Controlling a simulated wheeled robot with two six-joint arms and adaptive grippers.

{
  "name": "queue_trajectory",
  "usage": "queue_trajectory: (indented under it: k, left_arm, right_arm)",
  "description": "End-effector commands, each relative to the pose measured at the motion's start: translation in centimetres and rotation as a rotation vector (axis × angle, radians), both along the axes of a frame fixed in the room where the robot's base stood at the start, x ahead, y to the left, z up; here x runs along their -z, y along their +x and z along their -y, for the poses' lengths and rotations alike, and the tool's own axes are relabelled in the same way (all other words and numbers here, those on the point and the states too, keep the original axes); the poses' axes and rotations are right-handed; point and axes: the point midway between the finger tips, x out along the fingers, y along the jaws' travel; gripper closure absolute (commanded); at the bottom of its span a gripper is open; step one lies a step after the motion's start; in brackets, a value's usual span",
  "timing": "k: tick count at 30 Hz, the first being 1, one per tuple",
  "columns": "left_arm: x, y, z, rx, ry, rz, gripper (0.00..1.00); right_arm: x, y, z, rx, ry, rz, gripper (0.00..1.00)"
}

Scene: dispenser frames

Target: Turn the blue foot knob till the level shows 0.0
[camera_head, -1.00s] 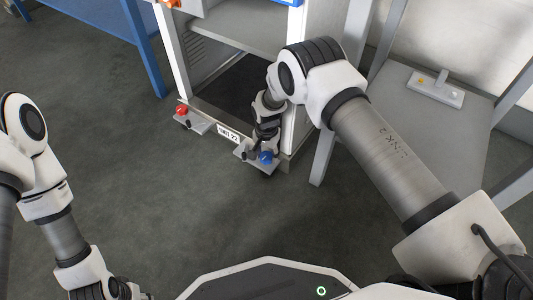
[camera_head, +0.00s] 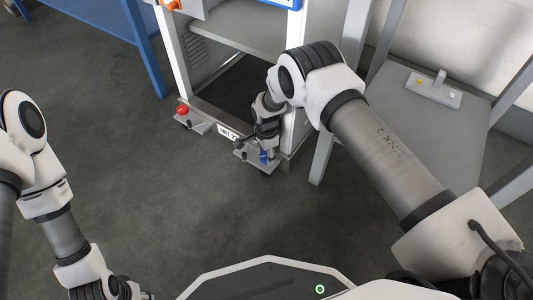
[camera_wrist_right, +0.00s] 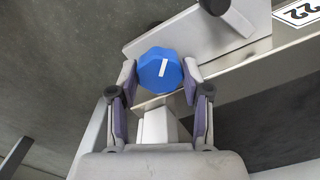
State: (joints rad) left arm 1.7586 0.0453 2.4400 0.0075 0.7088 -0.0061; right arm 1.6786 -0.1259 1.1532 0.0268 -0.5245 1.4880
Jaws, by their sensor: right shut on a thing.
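The blue foot knob (camera_wrist_right: 158,70) sits on a grey foot plate at the front right corner of the dispenser frame. It has a white line on top. In the head view the knob (camera_head: 263,157) is partly hidden by my right gripper (camera_head: 261,152). My right gripper (camera_wrist_right: 157,83) is shut on the knob, with a fingertip on each side of it in the right wrist view. In the head view my left arm comes in at the left edge; its gripper is not shown clearly. A white level (camera_head: 433,90) lies on the grey stand at the right; its reading is too small to tell.
A red knob (camera_head: 183,110) sits on the frame's other front foot. The label plate (camera_head: 228,133) runs between the feet. A blue table leg (camera_head: 147,50) stands at the left, and grey stand legs (camera_head: 322,158) are close right of the frame. The floor in front is clear.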

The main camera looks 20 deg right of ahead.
Motion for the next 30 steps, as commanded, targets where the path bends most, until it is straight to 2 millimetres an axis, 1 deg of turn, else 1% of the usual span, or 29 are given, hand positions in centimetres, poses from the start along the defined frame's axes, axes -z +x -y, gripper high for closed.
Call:
queue_trajectory:
  k: [15, 16, 18, 26, 29, 30]
  left_arm:
    - [-0.01, -0.01, 0.0, 0.0, 0.0, 0.0, 0.6]
    - [-0.01, -0.01, 0.0, 0.0, 0.0, 0.0, 0.6]
    - [-0.01, -0.01, 0.0, 0.0, 0.0, 0.0, 0.6]
    - [-0.02, 0.0, 0.0, 0.0, 0.0, 0.0, 0.6]
    - [-0.03, 0.01, -0.01, -0.001, 0.0, 0.0, 0.6]
    - [-0.03, 0.01, -0.01, -0.001, 0.0, 0.0, 0.6]
  right_arm:
    - [0.12, -0.12, -0.08, 0.029, 0.001, -0.002, 0.87]
    - [0.12, -0.12, -0.08, 0.029, 0.001, -0.002, 0.48]
    - [0.11, -0.11, -0.08, 0.028, 0.001, -0.002, 0.27]
    - [0.04, -0.04, -0.03, 0.028, 0.0, -0.001, 0.27]
    - [-0.37, 0.01, -0.03, 0.028, 0.0, 0.0, 0.27]
    - [-0.81, 0.07, -0.04, 0.028, 0.0, 0.001, 0.27]
